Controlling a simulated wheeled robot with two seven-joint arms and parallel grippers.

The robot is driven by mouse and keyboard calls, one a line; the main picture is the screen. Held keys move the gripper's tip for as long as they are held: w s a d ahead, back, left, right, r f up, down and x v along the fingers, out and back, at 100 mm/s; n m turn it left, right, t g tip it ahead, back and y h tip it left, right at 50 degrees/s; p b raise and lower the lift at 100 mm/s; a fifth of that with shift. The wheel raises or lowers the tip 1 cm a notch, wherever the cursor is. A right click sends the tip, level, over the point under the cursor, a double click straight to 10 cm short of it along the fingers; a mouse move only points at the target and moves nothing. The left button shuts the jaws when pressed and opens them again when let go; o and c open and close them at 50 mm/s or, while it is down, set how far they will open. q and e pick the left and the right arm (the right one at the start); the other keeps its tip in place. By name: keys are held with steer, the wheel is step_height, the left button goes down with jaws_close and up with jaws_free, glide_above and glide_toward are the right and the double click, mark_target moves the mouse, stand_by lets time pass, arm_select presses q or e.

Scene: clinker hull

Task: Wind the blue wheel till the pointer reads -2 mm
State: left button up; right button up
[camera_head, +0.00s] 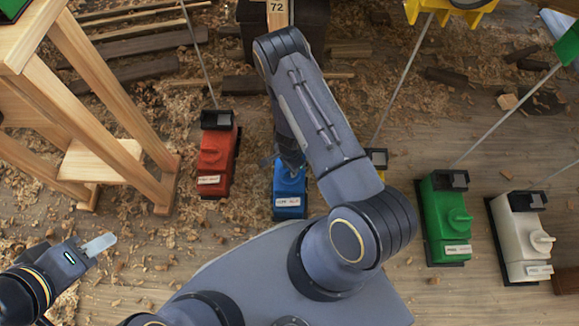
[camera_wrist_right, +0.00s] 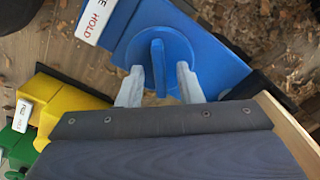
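The blue box (camera_head: 290,194) stands on the floor near the middle of the head view, partly covered by my right arm. In the right wrist view its round blue wheel (camera_wrist_right: 121,55) carries an upright grip bar (camera_wrist_right: 158,66). My right gripper (camera_wrist_right: 158,85) is open, its two pale fingers on either side of the bar with a visible gap on each side. In the head view the right fingertips are hidden by the arm. My left gripper (camera_head: 100,244) is at the lower left, away from the boxes; its finger gap does not show. No pointer reading is legible.
A red box (camera_head: 214,160) stands left of the blue one; a green box (camera_head: 446,215) and a white box (camera_head: 520,235) stand to the right. A yellow box (camera_wrist_right: 72,106) is close by the blue one. A wooden trestle (camera_head: 110,75) fills the upper left. Thin rods rise from several boxes.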

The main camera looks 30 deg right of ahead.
steer(key=shift+r+p, duration=1.65)
steer(key=shift+r, duration=2.25)
